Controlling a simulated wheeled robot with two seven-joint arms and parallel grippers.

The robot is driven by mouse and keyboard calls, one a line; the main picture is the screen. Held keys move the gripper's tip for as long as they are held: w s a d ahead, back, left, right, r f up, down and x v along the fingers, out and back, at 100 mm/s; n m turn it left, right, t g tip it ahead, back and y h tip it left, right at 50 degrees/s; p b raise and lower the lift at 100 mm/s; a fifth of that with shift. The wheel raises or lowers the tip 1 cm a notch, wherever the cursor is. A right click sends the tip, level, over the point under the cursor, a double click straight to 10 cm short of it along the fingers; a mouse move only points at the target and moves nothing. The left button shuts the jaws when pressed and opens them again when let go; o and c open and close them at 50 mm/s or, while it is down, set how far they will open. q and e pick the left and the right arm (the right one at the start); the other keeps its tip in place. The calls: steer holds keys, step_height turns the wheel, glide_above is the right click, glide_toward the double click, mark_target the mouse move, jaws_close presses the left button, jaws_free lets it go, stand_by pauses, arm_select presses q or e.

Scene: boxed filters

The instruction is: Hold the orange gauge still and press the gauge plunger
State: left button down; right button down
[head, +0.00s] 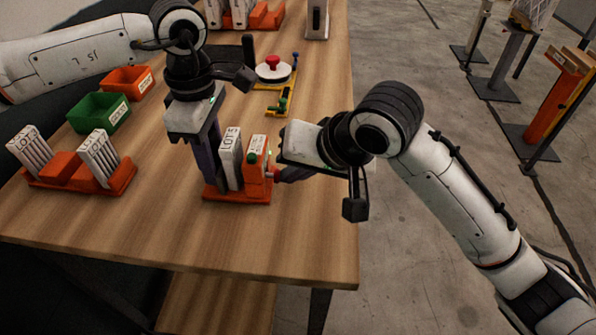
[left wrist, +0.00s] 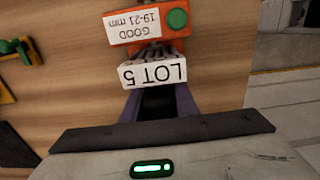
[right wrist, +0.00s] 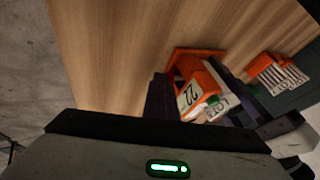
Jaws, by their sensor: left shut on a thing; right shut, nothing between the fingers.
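The orange gauge (head: 257,181) stands upright on the table with a white LOT 5 box (head: 230,161) seated in it. Its GOOD label and green round light show in the left wrist view (left wrist: 150,40). A display reading 22 shows on it in the right wrist view (right wrist: 190,96). My left gripper (head: 212,183) points down at the gauge's left end, beside the LOT 5 box, and is shut on the gauge; its fingertips are partly hidden by the box.
A red button (head: 272,62) on a white base stands farther back. The table's right edge is close to my right arm.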

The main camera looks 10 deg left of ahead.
arm_select(q)
steer(key=shift+s+d, duration=0.15)
steer(key=shift+d, duration=0.4)
arm_select(e)
steer(key=shift+s+a, duration=0.25)
steer(key=shift+a, duration=0.1)
steer(key=shift+d, duration=0.2)
steer(key=d, duration=0.4)
steer(key=shift+d+r, duration=0.3)
steer(key=shift+r, duration=0.05)
arm_select(q)
steer(key=shift+a, duration=0.25)
arm_select(e)
steer(key=v, duration=0.9)
steer(key=shift+w+d, duration=0.15)
arm_select(q)
steer(key=c, duration=1.3)
jaws_free()
steer(key=shift+c, duration=0.2)
